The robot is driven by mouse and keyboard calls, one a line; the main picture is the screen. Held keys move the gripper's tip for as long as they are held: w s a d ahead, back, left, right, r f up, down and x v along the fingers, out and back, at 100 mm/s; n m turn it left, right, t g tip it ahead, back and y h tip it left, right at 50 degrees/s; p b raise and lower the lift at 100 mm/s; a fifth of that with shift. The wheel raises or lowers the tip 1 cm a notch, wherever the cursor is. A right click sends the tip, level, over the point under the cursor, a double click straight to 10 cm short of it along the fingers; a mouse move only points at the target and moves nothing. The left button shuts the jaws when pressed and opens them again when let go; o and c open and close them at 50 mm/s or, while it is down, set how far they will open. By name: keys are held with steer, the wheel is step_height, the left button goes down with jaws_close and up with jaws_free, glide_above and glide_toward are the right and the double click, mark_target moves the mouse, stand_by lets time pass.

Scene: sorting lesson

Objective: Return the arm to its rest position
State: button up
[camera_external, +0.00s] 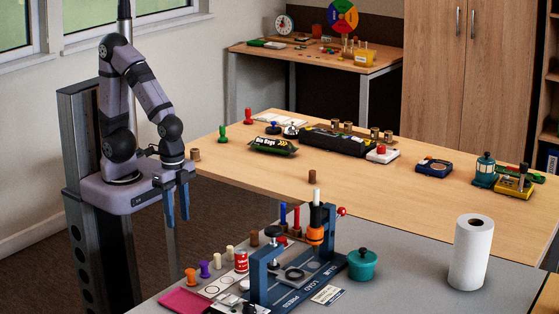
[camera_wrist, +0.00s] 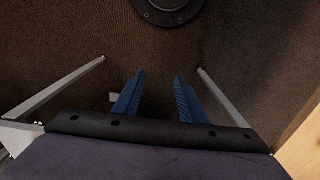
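My gripper (camera_external: 176,203) hangs with its blue fingers pointing down, just in front of my base plate and left of the wooden table. In the wrist view my gripper (camera_wrist: 155,95) shows two blue fingers apart with nothing between them. It is open and empty. My arm is folded above its base, with the upper links raised and the forearm coming down.
The grey table (camera_external: 400,262) in front bears a blue press (camera_external: 262,277), a teal pot (camera_external: 362,265) and a paper roll (camera_external: 471,252).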

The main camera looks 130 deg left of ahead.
steer(key=shift+s+a+f, duration=0.1)
steer(key=shift+s+f, duration=0.05)
steer(key=shift+s, duration=0.35)
steer(key=shift+s+a+f, duration=0.1)
steer(key=shift+s, duration=0.35)
step_height(320, 180, up, 16)
steer(key=p, duration=1.6)
steer(key=shift+r, duration=0.25)
